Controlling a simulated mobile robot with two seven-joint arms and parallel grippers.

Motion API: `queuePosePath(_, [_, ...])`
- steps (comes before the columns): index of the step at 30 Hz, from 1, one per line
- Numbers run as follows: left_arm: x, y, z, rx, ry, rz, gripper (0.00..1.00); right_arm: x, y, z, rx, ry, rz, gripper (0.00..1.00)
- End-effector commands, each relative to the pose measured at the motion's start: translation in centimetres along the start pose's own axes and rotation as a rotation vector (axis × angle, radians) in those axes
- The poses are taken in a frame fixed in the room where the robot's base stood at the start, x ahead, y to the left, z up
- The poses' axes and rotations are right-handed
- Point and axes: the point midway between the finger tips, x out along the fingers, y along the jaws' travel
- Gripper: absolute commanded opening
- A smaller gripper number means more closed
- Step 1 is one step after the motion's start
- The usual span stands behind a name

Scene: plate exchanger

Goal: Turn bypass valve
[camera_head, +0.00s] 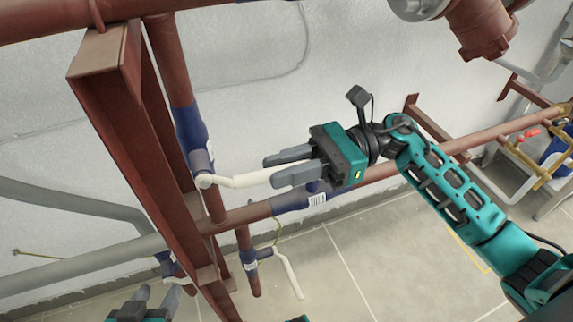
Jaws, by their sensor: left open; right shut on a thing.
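A blue valve body (192,130) sits on the vertical red pipe, with a white lever handle (238,181) pointing right from it, roughly level. My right gripper (270,170) reaches in from the right and is shut on the free end of this handle; the fingers cover the handle's tip. A second blue valve (256,257) sits lower, with its white handle (289,275) pointing down and right. My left gripper (157,294) is at the bottom left edge, open and empty, apart from both handles. Its body is partly cut off by the frame.
A red steel post (140,150) stands just left of the upper valve. A grey pipe (75,262) runs in from the left and meets a red pipe (385,171) crossing behind my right gripper. Tiled floor (360,260) lies open below. A red-handled valve (528,134) is at far right.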

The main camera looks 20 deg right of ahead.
Motion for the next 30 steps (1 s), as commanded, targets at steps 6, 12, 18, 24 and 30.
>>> queuePosePath(6, [-0.57,-0.06,-0.97,0.002,0.013,-0.004,0.52,-0.06,0.01,1.31,-0.003,0.103,0.001,0.00])
queuePosePath(12, [-0.41,-0.21,-0.37,0.003,0.004,-0.007,0.52,-0.03,0.00,1.22,-0.003,0.104,0.000,0.00])
queuePosePath(18, [-0.40,-0.27,-0.20,0.004,-0.001,-0.007,0.52,-0.03,0.00,1.24,-0.003,0.103,0.000,0.37])
queuePosePath(24, [-0.40,-0.28,-0.17,0.003,-0.001,-0.007,0.52,-0.02,0.01,1.19,-0.001,0.103,0.000,0.44])
queuePosePath(30, [-0.40,-0.29,-0.16,0.003,-0.002,-0.007,0.52,-0.53,-0.02,1.19,0.000,0.103,-0.001,0.44])
